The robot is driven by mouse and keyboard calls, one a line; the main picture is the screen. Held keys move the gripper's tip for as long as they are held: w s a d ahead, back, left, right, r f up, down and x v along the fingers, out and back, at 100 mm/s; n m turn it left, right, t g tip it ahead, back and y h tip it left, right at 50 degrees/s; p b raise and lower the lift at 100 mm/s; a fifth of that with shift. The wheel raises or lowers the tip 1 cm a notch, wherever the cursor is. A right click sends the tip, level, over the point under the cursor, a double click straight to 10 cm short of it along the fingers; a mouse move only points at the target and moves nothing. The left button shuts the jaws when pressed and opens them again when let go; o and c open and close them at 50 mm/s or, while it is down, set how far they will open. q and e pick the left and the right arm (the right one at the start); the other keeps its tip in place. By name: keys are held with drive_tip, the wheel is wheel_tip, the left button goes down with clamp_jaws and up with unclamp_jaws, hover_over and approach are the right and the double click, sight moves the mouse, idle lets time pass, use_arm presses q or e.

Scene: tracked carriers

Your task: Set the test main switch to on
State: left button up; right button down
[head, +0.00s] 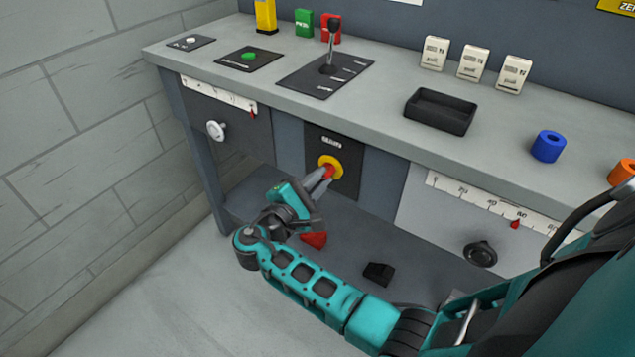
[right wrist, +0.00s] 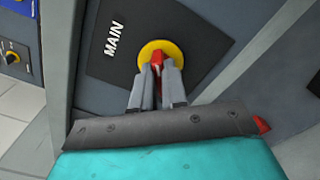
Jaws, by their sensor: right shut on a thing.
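The main switch is a red handle on a yellow round plate (head: 330,166), set in a dark panel (head: 346,187) on the bench front. In the right wrist view the red handle (right wrist: 157,62) sits over the yellow disc (right wrist: 146,53), beside the label MAIN (right wrist: 114,39). My right gripper (head: 325,175) reaches it from the front, and its two grey fingers (right wrist: 158,76) are closed around the red handle. The fingers hide part of the handle, and I cannot read any on or off marks. My left gripper is not in view.
The bench top (head: 390,130) above holds a lever on a black plate (head: 325,75), a black tray (head: 440,111) and a blue ring (head: 548,146). A white knob (head: 216,130) and a black knob (head: 480,253) stick out of the front. A red block (head: 314,240) and black block (head: 379,272) lie below.

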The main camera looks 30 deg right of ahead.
drive_tip(key=m+b, duration=0.1)
drive_tip(key=m, duration=0.2)
drive_tip(key=m+b, duration=0.2)
drive_tip(key=shift+f+m, duration=0.2)
drive_tip(key=shift+m, duration=0.2)
drive_tip(key=shift+m+b, duration=0.35)
drive_tip(key=shift+m, duration=0.15)
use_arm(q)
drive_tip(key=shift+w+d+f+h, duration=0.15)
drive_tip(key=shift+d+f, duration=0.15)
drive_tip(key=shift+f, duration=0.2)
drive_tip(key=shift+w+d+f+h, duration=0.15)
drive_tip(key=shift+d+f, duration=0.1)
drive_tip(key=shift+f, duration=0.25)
use_arm(e)
drive_tip(key=shift+m, duration=0.3)
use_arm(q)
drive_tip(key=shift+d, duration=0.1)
use_arm(e)
drive_tip(key=shift+r, duration=0.1)
drive_tip(key=c, duration=1.2)
unclamp_jaws()
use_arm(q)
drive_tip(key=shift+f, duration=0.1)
use_arm(e)
drive_tip(key=shift+o, duration=0.2)
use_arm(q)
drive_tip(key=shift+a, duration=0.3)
